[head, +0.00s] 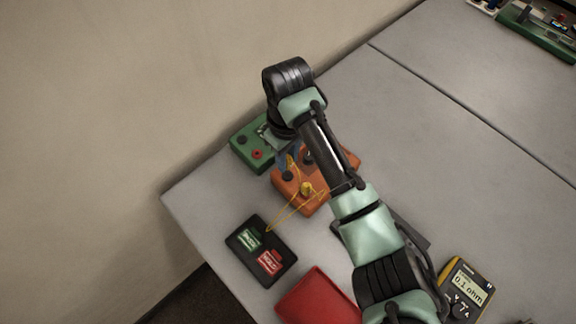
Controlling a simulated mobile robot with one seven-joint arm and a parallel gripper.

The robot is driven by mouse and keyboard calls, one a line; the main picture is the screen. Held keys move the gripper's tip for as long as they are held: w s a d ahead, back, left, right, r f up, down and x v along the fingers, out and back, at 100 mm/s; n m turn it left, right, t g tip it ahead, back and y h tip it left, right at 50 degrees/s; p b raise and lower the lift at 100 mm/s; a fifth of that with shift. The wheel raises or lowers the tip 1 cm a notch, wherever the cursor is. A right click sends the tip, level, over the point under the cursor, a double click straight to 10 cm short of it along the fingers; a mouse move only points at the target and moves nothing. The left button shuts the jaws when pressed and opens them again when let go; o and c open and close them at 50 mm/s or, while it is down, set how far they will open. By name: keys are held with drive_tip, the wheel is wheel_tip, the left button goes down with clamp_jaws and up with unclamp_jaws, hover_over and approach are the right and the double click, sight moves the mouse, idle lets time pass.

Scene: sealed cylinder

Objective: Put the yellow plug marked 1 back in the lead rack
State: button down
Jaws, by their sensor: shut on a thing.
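My gripper (287,156) points down over the gap between the green box and the orange box, partly hidden by my wrist. It is shut on a small yellow plug (291,162), at the upper left of the orange box (287,200). Its mark cannot be read. A second yellow plug (306,188) stands upright in the top of the orange box. A thin yellow lead (286,217) loops from the orange box area down to the black tray's edge. I cannot tell for sure which thing is the lead rack.
A green box (243,153) with a black and a red knob stands behind. A black tray (239,231) with green and red tags and a red container (315,300) are in front. A yellow meter (467,288) reads 0.1 ohm.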

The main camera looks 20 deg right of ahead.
drive_tip(key=shift+r+p, duration=0.45)
drive_tip(key=shift+r, duration=0.2)
